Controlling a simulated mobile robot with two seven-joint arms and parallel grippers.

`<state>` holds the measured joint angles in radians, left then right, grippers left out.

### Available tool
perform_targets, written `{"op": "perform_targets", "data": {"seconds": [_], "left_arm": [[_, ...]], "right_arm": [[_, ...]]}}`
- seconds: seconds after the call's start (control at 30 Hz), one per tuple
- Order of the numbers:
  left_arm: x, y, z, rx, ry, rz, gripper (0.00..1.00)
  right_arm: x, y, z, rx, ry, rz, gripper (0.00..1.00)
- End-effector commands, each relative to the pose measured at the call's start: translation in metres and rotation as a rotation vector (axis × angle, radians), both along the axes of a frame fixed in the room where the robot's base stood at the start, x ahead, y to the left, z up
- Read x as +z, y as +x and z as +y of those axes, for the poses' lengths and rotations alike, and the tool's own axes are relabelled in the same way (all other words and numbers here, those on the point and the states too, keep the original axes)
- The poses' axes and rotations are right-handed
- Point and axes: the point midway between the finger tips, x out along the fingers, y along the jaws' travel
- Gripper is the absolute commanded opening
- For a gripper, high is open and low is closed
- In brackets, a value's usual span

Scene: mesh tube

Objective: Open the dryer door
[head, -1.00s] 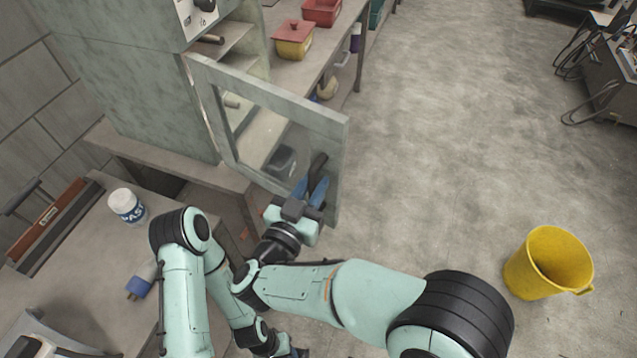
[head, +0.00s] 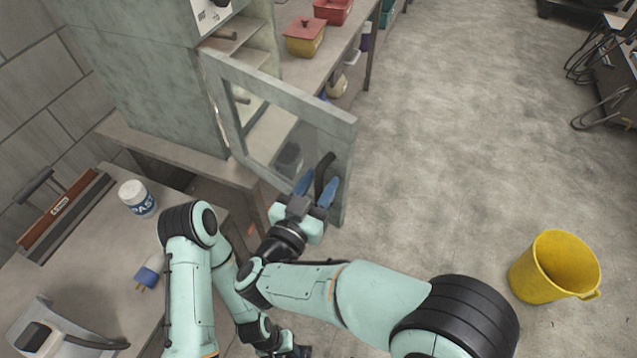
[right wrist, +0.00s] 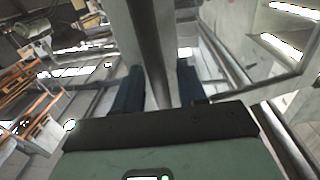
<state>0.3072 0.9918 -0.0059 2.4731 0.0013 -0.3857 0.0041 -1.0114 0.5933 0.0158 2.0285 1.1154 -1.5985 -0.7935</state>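The dryer door (head: 335,125), a grey frame with a glass pane, stands swung open from the grey dryer cabinet (head: 150,85). A dark curved handle (head: 322,170) sits near its free edge. My right gripper (head: 316,186) is at the handle, its blue fingers apart on either side of it. In the right wrist view the dark handle (right wrist: 150,50) runs between the two fingers (right wrist: 160,90), which look open around it; contact is unclear. My left gripper (head: 297,351) is low at the bottom edge, partly cut off, away from the door.
A bench at left holds a white jar (head: 138,198), a blue-capped item (head: 150,271) and a grey device (head: 50,335). A yellow bucket (head: 540,285) stands on the floor at right. Open floor lies right of the door. Shelves behind hold a red-lidded pot (head: 304,38).

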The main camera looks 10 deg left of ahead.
Motion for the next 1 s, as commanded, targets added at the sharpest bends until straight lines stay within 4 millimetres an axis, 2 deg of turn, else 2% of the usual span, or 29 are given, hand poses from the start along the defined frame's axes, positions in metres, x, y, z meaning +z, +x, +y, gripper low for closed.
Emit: {"op": "perform_targets", "data": {"seconds": [0.17, 0.27, 0.5, 0.7, 0.83, 1.0], "left_arm": [[-0.002, -0.001, 0.0, 0.0, 0.0, 0.001, 0.43], [-0.005, -0.002, 0.0, 0.0, 0.0, 0.002, 0.43], [-0.011, -0.004, 0.0, 0.0, 0.0, 0.004, 0.43], [-0.015, -0.005, 0.0, 0.0, 0.0, 0.006, 0.43], [-0.016, -0.005, 0.0, 0.0, 0.0, 0.006, 0.43], [-0.016, -0.005, 0.0, 0.0, 0.0, 0.006, 0.43]], "right_arm": [[-0.001, -0.011, 0.003, 0.003, 0.0, 0.0, 0.41], [-0.001, -0.028, 0.007, 0.005, 0.0, 0.0, 0.41], [-0.001, -0.082, 0.02, 0.006, 0.0, 0.0, 0.41], [-0.001, -0.116, 0.028, 0.004, -0.001, -0.001, 0.41], [-0.001, -0.127, 0.03, 0.003, 0.0, 0.0, 0.41], [0.0, -0.131, 0.03, 0.001, 0.0, -0.001, 0.41]]}}
